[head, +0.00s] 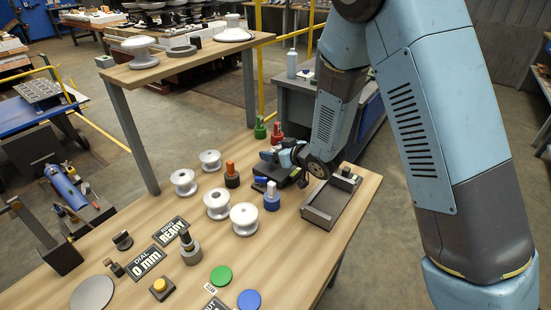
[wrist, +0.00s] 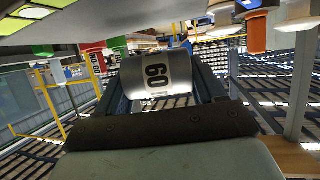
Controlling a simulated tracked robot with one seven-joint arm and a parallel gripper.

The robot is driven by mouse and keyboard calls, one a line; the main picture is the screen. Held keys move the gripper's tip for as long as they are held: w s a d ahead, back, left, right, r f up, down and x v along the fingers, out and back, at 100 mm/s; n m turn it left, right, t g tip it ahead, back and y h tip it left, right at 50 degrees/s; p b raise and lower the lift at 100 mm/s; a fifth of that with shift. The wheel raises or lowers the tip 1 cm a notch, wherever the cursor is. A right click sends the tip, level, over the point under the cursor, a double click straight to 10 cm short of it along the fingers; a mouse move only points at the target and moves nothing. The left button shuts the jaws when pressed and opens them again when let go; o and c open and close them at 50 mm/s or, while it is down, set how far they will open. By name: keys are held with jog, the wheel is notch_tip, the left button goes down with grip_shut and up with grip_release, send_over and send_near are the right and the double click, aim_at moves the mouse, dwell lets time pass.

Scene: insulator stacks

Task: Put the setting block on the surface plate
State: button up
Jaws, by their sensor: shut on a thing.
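My gripper (head: 275,157) is shut on a silver, rounded block marked 60 (wrist: 158,82), which I take as the setting block. In the wrist view it sits between the two fingers. In the head view my gripper is low over the far right part of the wooden table, and the block cannot be made out clearly. A flat grey round disc (head: 92,293) lies at the near left of the table, well away from my gripper; it may be the surface plate, but no label shows on it.

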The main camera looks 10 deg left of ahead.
jog(key=shift+f, duration=1.3)
jog(key=shift+f, duration=0.2)
jog(key=o, duration=1.6)
jog(key=shift+c, duration=0.2)
